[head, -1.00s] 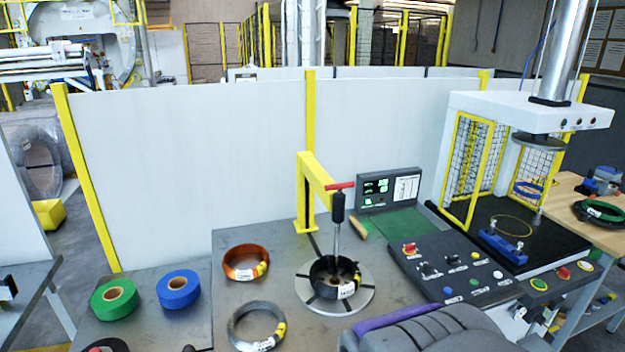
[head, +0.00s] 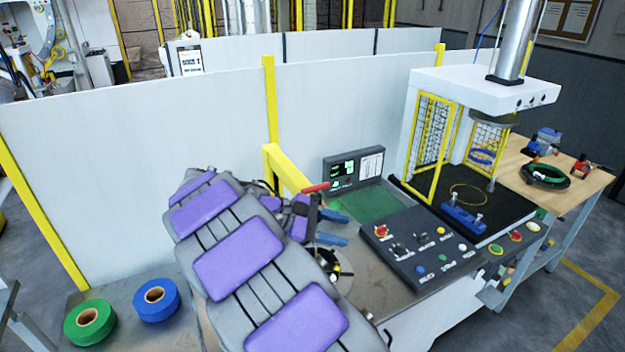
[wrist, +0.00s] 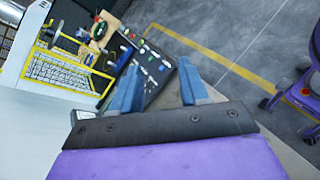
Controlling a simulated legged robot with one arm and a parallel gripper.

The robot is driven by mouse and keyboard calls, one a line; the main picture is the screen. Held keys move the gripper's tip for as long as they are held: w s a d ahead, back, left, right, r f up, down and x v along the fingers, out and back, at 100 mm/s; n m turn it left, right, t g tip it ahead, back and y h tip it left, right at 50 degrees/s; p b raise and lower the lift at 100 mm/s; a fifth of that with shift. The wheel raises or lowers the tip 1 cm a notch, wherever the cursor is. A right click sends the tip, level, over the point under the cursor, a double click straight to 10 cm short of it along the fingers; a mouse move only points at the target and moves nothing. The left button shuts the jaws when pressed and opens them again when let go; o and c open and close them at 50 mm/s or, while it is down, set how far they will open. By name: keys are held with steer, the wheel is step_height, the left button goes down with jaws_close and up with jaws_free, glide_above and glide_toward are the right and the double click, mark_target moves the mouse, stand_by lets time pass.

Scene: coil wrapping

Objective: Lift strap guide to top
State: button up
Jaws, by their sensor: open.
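The strap guide's red handle (head: 317,188) shows beside the yellow post (head: 285,168) in the head view. The guide's dark upright is mostly hidden behind my arm and gripper. Below it, part of a black coil (head: 330,264) shows on the round plate; the rest is covered by my arm. My gripper (head: 346,228) has two blue fingers spread apart, pointing right, just below and right of the red handle. In the wrist view my gripper (wrist: 162,72) is open with nothing between the fingers, and the strap guide is not visible there.
A control panel (head: 420,250) with buttons lies right of my gripper, with a screen (head: 357,167) behind it. A press with a yellow mesh guard (head: 432,145) stands further right. Green (head: 90,321) and blue (head: 157,299) tape rolls lie at left. White partitions close off the back.

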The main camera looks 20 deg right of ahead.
steer(key=w+a+n+t+h+p, duration=0.3)
steer(key=w+a+n+h+p, duration=0.15)
steer(key=w, duration=0.95)
steer(key=n+t+h+p, duration=0.1)
steer(key=n+t+p, duration=0.1)
steer(key=n+p, duration=0.15)
glide_toward(314, 188)
steer(key=d, duration=0.7)
steer(key=w+d, duration=0.1)
steer(key=d, duration=0.2)
steer(key=shift+d+f, duration=0.4)
steer(key=shift+a, duration=0.1)
steer(key=shift+a, duration=0.15)
steer(key=c, duration=0.3)
steer(key=shift+r, duration=0.1)
jaws_close()
